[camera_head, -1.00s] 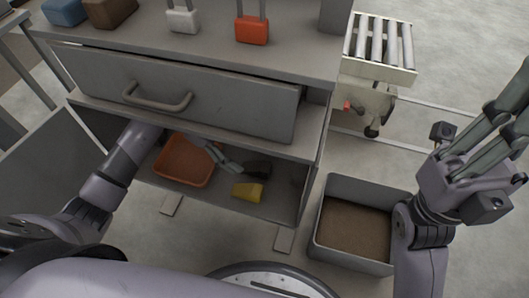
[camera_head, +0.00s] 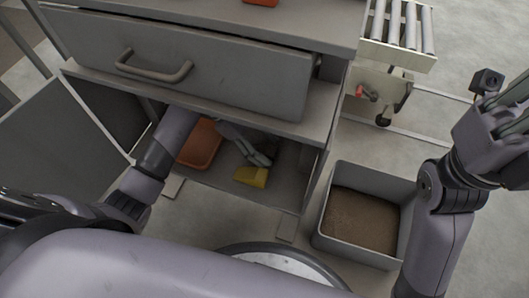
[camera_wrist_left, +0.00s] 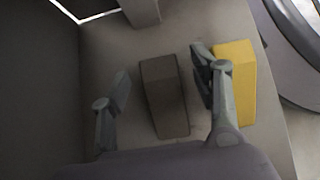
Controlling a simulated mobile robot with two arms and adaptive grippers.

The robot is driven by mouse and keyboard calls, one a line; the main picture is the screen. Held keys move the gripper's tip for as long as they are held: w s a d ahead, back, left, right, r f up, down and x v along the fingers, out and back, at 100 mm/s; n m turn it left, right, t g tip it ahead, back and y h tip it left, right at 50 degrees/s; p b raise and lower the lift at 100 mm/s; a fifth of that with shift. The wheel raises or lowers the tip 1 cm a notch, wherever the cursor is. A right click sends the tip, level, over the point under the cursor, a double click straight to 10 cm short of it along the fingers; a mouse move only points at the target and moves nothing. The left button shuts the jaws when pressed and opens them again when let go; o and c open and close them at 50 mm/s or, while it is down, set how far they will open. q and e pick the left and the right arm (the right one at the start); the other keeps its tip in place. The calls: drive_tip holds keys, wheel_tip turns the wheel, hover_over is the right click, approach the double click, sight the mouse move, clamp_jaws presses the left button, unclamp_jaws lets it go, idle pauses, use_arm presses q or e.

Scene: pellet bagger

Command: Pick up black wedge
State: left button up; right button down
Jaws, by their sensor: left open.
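The black wedge (camera_wrist_left: 164,97) lies on the cabinet's lower shelf. In the left wrist view it sits between the two spread fingers of my left gripper (camera_wrist_left: 160,92), with a gap on the left and a smaller one on the right. In the head view my left gripper (camera_head: 258,158) reaches into the open compartment, and the black wedge is hard to make out there. A yellow block (camera_wrist_left: 236,82) lies just right of the right finger; it also shows in the head view (camera_head: 251,177). My right gripper (camera_head: 505,125) is raised at the right edge, partly cut off.
An orange tray (camera_head: 199,146) stands on the shelf left of my left gripper. A closed drawer (camera_head: 190,70) hangs above the compartment. A grey bin (camera_head: 322,242) with brown contents stands on the floor to the right, and a roller conveyor (camera_head: 400,30) is behind.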

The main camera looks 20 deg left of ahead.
use_arm(q)
drive_tip(key=shift+c, duration=0.2)
drive_tip(key=c, duration=1.2)
drive_tip(key=shift+r, duration=0.2)
